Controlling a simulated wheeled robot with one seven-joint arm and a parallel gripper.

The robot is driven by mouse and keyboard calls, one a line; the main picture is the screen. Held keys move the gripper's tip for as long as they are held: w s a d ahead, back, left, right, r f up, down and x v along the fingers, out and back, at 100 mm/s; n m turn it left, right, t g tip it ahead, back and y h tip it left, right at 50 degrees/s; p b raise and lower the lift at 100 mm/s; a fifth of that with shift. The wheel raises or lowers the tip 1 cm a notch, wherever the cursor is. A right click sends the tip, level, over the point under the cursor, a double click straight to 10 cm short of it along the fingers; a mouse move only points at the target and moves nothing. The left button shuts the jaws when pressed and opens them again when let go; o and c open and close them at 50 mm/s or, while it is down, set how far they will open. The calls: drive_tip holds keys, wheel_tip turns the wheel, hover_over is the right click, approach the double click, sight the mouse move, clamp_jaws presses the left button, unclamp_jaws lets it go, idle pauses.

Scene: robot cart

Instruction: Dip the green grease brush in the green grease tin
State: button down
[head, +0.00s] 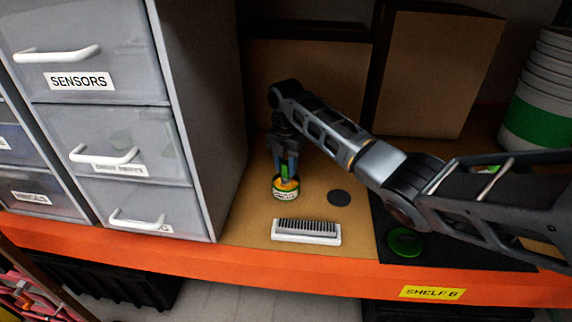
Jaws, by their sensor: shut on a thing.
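My gripper (287,168) points down over the tin and is shut on the green grease brush (284,172). Only a little of the brush shows between the fingers. Its lower end is at the tin's mouth; how deep it reaches inside is too small to tell.
A white comb-like rack (306,231) lies in front of the tin, and a dark disc (339,198) lies to its right. A green round lid (404,242) lies on a black mat (440,252). The grey drawer cabinet (205,110) stands close left; cardboard boxes (435,70) stand behind.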

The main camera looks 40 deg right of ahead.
idle(0.3)
wheel_tip(320, 180, up, 6)
drive_tip(key=p, duration=0.4)
drive_tip(key=shift+f, duration=0.1)
drive_tip(key=shift+r, duration=1.6)
